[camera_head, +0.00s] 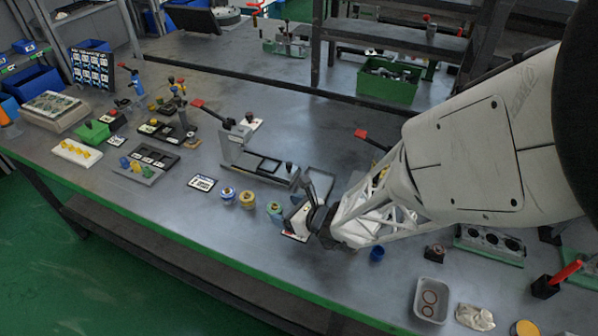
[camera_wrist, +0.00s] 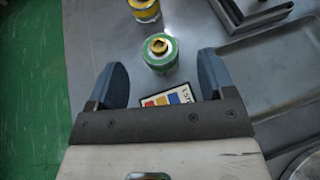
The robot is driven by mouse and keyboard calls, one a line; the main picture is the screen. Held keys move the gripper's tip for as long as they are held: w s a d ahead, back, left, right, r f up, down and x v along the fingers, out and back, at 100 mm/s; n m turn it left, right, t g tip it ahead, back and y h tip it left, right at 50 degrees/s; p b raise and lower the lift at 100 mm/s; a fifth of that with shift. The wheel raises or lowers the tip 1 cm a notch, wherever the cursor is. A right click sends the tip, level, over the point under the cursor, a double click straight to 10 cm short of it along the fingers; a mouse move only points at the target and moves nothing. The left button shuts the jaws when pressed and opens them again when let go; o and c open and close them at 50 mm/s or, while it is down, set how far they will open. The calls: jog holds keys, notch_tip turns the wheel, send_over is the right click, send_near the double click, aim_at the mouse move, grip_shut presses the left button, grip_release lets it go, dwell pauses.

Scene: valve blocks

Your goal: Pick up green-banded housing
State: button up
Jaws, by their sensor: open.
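The green-banded housing (camera_wrist: 160,54) stands upright on the table in the wrist view, a short round part with a green rim and a yellow top. It lies ahead of my gripper (camera_wrist: 165,80), roughly centred between the two blue fingers, which are open and empty. In the head view the housing (camera_head: 274,208) stands just left of my gripper (camera_head: 302,205). A yellow-banded housing (camera_head: 247,198) and a blue-banded housing (camera_head: 228,194) stand in a row to its left.
A card with coloured squares (camera_wrist: 168,98) lies under my gripper. A grey fixture (camera_head: 262,165) with a red-handled lever stands behind the housings. A white tray (camera_head: 431,299) lies at the front right. The table is clear in front of the housings.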

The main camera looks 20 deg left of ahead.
aim_at(274, 205)
jog(key=shift+a, duration=0.1)
jog(key=shift+x, duration=2.55)
jog(key=c, duration=1.1)
jog(key=shift+r, duration=0.2)
jog(key=shift+r, duration=0.55)
notch_tip(274, 205, up, 2)
jog(key=shift+r, duration=0.1)
jog(key=s+d, duration=0.3)
jog(key=d, duration=0.1)
jog(key=s+d+r, duration=0.1)
jog(key=s+d, duration=0.2)
jog(key=s, duration=0.1)
jog(key=s+d, duration=0.4)
jog(key=shift+d+r, duration=0.2)
jog(key=shift+d, duration=0.15)
